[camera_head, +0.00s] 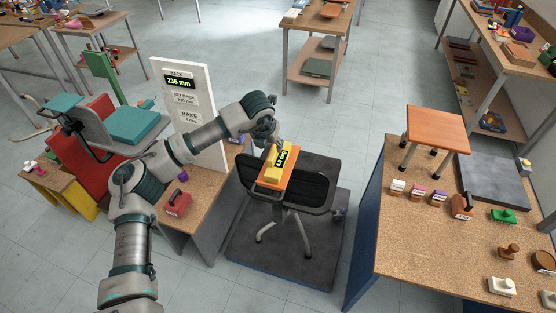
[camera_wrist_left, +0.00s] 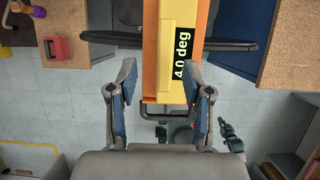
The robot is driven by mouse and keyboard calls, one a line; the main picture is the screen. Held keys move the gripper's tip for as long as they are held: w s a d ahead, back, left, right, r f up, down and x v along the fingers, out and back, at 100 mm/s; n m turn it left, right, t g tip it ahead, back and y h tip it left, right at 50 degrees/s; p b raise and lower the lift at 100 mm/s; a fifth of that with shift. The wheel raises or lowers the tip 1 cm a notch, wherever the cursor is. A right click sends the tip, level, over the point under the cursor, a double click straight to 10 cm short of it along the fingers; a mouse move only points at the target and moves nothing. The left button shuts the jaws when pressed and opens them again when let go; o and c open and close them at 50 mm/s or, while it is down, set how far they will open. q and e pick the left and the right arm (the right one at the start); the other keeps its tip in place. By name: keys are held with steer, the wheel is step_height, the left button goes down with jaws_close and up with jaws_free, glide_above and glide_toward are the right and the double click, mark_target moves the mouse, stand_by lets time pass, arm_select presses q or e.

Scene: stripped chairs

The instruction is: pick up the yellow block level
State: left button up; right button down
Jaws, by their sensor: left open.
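The yellow block level (camera_head: 279,160) lies along an orange board (camera_head: 268,181) on the seat of a dark office chair (camera_head: 308,191). Its dark display reads 4.0 deg in the left wrist view (camera_wrist_left: 167,45). My left gripper (camera_head: 276,143) is at the far end of the level in the head view. In the left wrist view my left gripper (camera_wrist_left: 162,68) is open, with one finger on each side of the level's near end. Nothing is held between the fingers. Whether they touch the level or hover above it cannot be told.
The chair stands on a dark platform (camera_head: 247,256). A cork-topped table (camera_head: 407,237) with stamps and an orange stool (camera_head: 437,127) stands to the right.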

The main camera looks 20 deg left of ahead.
mark_target(274, 150)
arm_select(q)
steer(key=x, duration=0.5)
steer(key=shift+d, duration=0.3)
jaws_close()
